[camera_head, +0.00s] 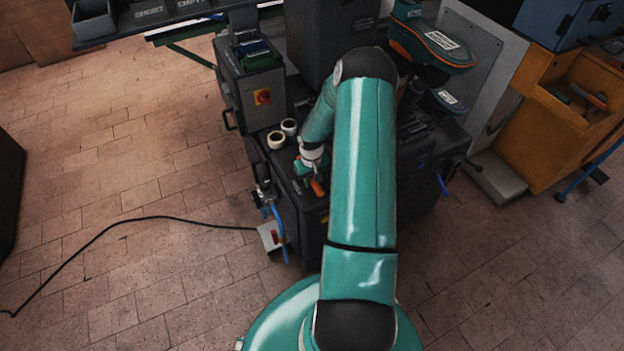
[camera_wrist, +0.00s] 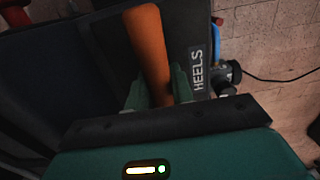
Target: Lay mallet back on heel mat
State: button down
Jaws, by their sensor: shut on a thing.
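The mallet's orange handle (camera_wrist: 150,45) runs up through the middle of the wrist view, between the green fingers of my gripper (camera_wrist: 158,92). My gripper is shut on this handle. The mallet's head cannot be made out. A dark surface with a white HEELS label, the heel mat (camera_wrist: 195,30), lies behind and to the right of the handle; I cannot tell whether they touch. In the head view my gripper (camera_head: 303,168) is low over the front of the dark press bench, with the orange mallet handle (camera_head: 318,187) beside it. My arm hides much of the bench.
Two pale rolls (camera_head: 276,140) stand left of my gripper. A grey control box (camera_head: 264,97) with a red switch rises behind them. Blue hoses and a pedal box (camera_head: 271,237) with a black cable are at the bench's front left. An orange cabinet (camera_head: 560,120) stands right.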

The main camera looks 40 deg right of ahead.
jog(key=c, duration=1.2)
grip_release()
notch_tip(320, 180, up, 12)
jog(key=s+a+r+n+t+h, duration=0.1)
jog(key=a+r, duration=0.7)
jog(key=r, duration=0.4)
jog(key=s+a+r+n+t+h, duration=0.1)
jog(key=a+r, duration=0.7)
jog(key=r, duration=0.4)
jog(key=s+a+r+t+y, duration=0.1)
jog(key=s+a+r+t, duration=0.1)
jog(key=s+a+r, duration=0.3)
jog(key=s+a+r+n+t+y, duration=0.1)
jog(key=s+a+r, duration=0.4)
jog(key=s+a, duration=0.4)
jog(key=shift+s+a+r+t, duration=0.25)
jog(key=shift+a+t, duration=0.15)
jog(key=shift+a, duration=0.5)
